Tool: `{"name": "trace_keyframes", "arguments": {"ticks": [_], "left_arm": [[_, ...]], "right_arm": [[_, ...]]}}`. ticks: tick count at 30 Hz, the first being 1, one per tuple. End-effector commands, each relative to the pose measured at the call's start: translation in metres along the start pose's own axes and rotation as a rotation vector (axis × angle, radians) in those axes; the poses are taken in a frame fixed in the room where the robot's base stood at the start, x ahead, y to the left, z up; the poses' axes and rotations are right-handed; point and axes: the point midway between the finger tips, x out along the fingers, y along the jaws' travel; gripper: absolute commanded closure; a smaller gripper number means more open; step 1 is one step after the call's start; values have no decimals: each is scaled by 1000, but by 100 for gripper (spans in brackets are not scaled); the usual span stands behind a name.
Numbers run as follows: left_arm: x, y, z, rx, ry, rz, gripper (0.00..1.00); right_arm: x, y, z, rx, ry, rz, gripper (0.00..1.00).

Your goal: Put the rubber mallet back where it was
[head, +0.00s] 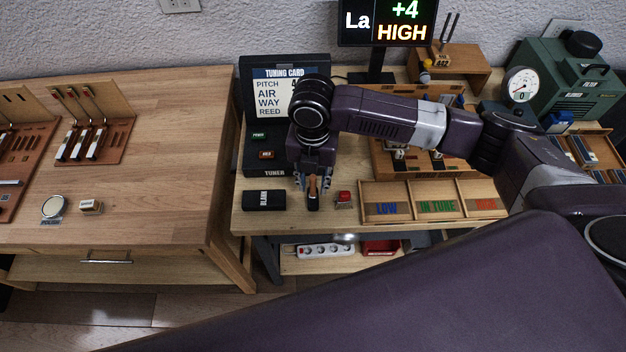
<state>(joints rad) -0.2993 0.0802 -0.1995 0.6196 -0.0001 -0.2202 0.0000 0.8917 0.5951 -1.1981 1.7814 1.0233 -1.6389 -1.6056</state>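The rubber mallet (313,202), with a short wooden handle and a dark head, is at the front of the right-hand bench, between a black block marked BLANK and a small red object. My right gripper (313,186) points down over it, with a finger on either side of the handle. I cannot tell whether the fingers press on the handle or whether the head rests on the bench. My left gripper is not in view.
The black BLANK block (264,200) is left of the mallet, and the red object (344,198) is right. A sorting tray (462,187) lies farther right. The tuner (263,152) and its card stand behind. The left bench (165,190) has free room.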

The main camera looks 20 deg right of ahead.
Motion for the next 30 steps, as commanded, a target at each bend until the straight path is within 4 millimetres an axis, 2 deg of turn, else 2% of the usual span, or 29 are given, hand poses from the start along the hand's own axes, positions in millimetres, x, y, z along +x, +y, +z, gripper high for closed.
{"name": "trace_keyframes", "arguments": {"ticks": [7, 11, 24, 30], "left_arm": [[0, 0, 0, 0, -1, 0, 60], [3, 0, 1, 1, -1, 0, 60], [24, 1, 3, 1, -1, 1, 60], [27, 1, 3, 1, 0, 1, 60]], "right_arm": [[-1, 0, 0, 0, -1, 0, 72], [-10, 1, 1, 1, -3, 3, 72], [-97, 1, 1, -1, -3, 3, 72], [-119, 1, 0, 0, -1, 1, 72]]}}
